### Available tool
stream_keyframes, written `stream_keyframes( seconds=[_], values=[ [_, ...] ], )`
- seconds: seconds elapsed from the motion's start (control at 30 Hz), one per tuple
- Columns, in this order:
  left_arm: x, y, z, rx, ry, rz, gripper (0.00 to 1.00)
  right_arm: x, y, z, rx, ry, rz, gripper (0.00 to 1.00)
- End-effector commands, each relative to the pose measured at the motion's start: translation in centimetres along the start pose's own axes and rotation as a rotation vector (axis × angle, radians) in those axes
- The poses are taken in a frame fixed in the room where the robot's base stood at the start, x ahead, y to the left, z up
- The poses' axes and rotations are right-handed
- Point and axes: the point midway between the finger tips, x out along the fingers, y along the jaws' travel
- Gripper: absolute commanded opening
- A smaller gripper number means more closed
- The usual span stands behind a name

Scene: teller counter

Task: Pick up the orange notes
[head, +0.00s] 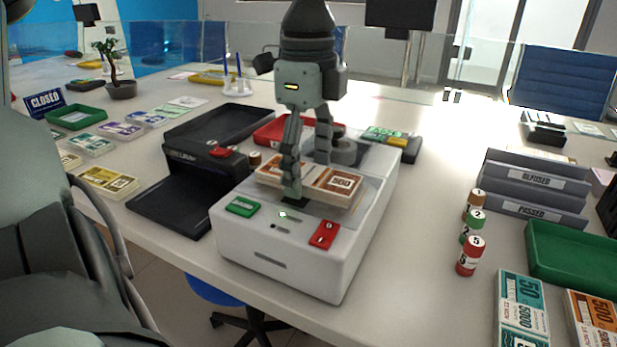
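A flat stack of orange-brown notes marked 500 (341,180) lies on top of the white counting machine (293,253). My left gripper (308,178) points down over this stack. Its two fingers are apart, one at the stack's near side and one at its far side. I cannot tell whether they press on the notes or only stand around them. My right gripper is not in view.
A black printer-like device (190,180) stands left of the machine. Marked rolls (470,256), a green tray (575,256), teal notes (523,310) and a grey sorter (533,187) are on the right. The counter between machine and rolls is clear.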

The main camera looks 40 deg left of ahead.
Motion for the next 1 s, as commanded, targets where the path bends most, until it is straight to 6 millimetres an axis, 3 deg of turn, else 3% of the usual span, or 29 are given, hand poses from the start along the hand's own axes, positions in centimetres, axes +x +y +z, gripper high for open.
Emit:
stream_keyframes(
  seconds=[0.03,0.4,0.73,0.93,1.0],
  values=[
    [0.0,0.0,0.0,0.000,0.000,0.000,0.60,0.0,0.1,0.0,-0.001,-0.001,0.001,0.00],
    [-0.1,0.0,0.0,0.000,0.000,0.000,0.15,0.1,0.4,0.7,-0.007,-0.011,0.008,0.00],
    [-0.8,0.0,0.0,0.000,-0.002,-0.002,0.15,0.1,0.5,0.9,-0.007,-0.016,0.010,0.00],
    [-4.0,-0.1,0.0,-0.001,-0.003,-0.007,0.15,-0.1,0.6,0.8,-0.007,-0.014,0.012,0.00],
    [-4.9,0.1,1.2,-0.003,0.004,-0.007,0.15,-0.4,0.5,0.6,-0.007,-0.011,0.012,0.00]
  ],
)
